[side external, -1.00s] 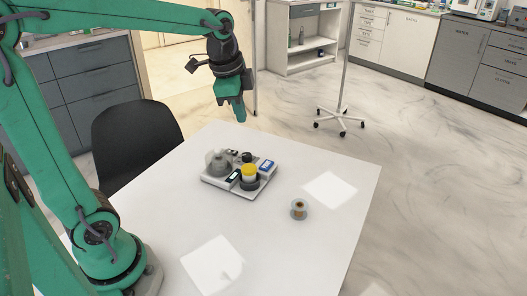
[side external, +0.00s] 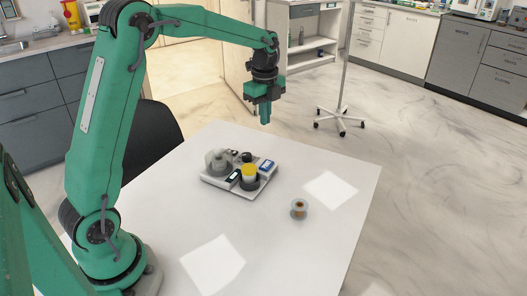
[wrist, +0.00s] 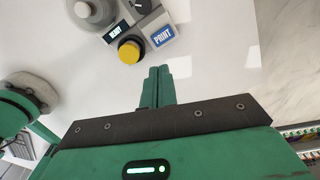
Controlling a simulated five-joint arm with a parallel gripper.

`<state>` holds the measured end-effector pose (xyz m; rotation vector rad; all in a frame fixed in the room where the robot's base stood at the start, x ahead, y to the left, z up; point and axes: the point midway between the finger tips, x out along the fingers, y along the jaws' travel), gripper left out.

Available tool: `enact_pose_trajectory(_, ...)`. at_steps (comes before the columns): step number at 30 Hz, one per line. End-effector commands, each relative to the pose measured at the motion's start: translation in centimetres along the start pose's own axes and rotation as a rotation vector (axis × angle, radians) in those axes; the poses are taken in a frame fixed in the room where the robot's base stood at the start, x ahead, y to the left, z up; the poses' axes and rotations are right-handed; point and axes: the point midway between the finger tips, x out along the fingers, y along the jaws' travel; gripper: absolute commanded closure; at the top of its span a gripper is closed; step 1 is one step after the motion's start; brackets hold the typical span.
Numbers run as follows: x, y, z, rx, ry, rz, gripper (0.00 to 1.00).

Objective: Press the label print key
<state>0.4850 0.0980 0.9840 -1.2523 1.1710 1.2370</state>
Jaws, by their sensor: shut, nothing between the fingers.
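The label print key is a blue key marked PRINT (wrist: 162,38) in the wrist view. It also shows in the side view (side external: 266,166), at the right of a light grey device (side external: 213,182) on the white table. A yellow-topped round part (side external: 249,170) sits beside it, and a small dark display reading READY (wrist: 117,31) is nearby. My gripper (side external: 265,119) is shut and empty, pointing down above the table's far side, clear of the device. In the wrist view its fingertips (wrist: 159,70) are together, below the key in the picture and apart from it.
A grey domed part (side external: 217,162) and a black knob (side external: 247,157) stand on the same device. A small spool (side external: 299,209) lies on the table to its right. The front of the table (side external: 290,265) is clear. A wheeled pole stand (side external: 341,120) is on the floor beyond.

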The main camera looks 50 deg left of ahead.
Motion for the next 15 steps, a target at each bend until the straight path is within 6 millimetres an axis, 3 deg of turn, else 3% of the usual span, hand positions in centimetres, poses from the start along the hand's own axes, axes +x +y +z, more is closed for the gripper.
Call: enact_pose_trajectory(15,0.89,-0.72,0.44,0.053,0.003,0.016,1.0)
